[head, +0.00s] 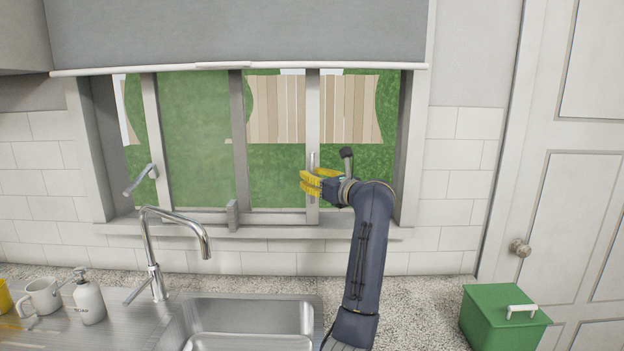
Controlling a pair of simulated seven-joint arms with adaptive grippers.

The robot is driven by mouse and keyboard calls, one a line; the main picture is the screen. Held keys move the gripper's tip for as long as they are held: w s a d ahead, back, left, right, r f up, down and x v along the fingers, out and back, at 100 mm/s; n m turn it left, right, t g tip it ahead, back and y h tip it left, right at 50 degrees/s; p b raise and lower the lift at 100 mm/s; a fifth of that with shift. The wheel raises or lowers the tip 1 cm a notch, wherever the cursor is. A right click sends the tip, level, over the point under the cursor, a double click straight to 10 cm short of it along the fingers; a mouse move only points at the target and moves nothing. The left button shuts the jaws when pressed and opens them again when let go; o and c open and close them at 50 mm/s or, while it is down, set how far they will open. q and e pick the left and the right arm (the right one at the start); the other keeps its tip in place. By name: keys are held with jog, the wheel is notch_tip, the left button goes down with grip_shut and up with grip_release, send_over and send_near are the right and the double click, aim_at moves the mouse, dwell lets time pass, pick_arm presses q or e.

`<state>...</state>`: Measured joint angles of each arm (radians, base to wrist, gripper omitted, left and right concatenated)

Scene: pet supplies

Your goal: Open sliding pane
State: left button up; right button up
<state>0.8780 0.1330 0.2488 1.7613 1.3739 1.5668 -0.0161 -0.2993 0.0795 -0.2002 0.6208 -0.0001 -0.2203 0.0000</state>
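The window has a pane with a pale upright stile (313,110) right of its middle, with a slim vertical handle (312,160) on it. Right of this stile is a gap (362,165) up to the window's right side; whether glass fills it I cannot tell. My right gripper (311,183), with yellow fingers, is at the stile just below the visible part of the handle, its fingers pointing left. They overlap the stile in the picture; contact and how far they are apart cannot be told. My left gripper is not in view.
A faucet (150,250) rises beside the steel sink (250,316) below the window. A mug (42,297) and a soap dispenser (89,300) stand at left. A green box (490,318) stands at right, near a door (575,190). A blind (240,32) hangs above.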

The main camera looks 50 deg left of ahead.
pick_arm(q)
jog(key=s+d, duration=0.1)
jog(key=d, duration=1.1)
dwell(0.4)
